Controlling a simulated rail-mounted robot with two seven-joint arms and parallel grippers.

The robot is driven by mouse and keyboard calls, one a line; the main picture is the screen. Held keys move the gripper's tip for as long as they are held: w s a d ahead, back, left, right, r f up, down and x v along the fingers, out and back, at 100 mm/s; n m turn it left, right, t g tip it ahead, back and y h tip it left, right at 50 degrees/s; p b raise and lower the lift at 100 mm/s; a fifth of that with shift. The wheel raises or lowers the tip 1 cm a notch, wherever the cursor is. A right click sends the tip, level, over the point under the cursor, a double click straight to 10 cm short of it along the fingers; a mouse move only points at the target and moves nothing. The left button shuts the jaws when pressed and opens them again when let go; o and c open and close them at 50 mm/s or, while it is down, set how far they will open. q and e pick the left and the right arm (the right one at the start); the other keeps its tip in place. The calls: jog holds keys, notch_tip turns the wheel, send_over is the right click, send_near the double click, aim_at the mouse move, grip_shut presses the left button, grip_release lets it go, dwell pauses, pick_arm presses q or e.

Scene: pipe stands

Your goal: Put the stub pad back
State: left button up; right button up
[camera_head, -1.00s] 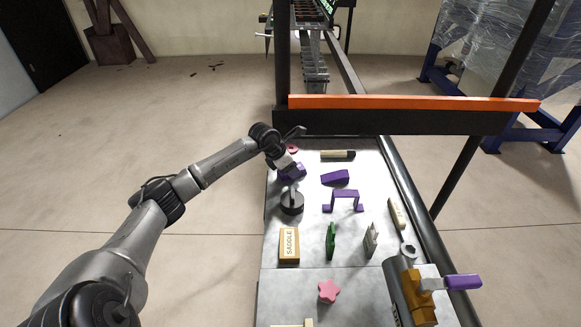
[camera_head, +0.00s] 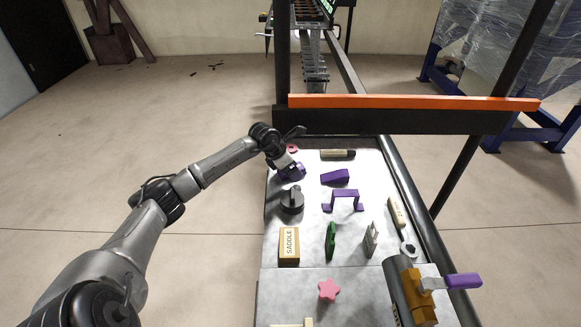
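I cannot tell for sure which piece is the stub pad. My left gripper (camera_head: 290,168) is low over the far left of the grey bench top (camera_head: 315,232), at a purple piece (camera_head: 296,173) that it partly covers. Its fingers are too small and hidden to show whether they are open or shut on the purple piece. A dark round piece with an upright stub (camera_head: 292,203) stands just nearer than the gripper. A purple wedge-like piece (camera_head: 335,177) and a purple bridge-shaped bracket (camera_head: 343,198) lie to the right. My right gripper is not in view.
A box marked SADDLE (camera_head: 289,245), a green piece (camera_head: 331,240), a grey upright piece (camera_head: 371,239) and a pink star knob (camera_head: 328,290) are on the nearer bench. A pipe with a purple-handled valve (camera_head: 425,290) is at right. An orange-topped beam (camera_head: 410,103) crosses behind.

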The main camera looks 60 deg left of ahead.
pick_arm(q)
jog(key=shift+v, duration=3.75)
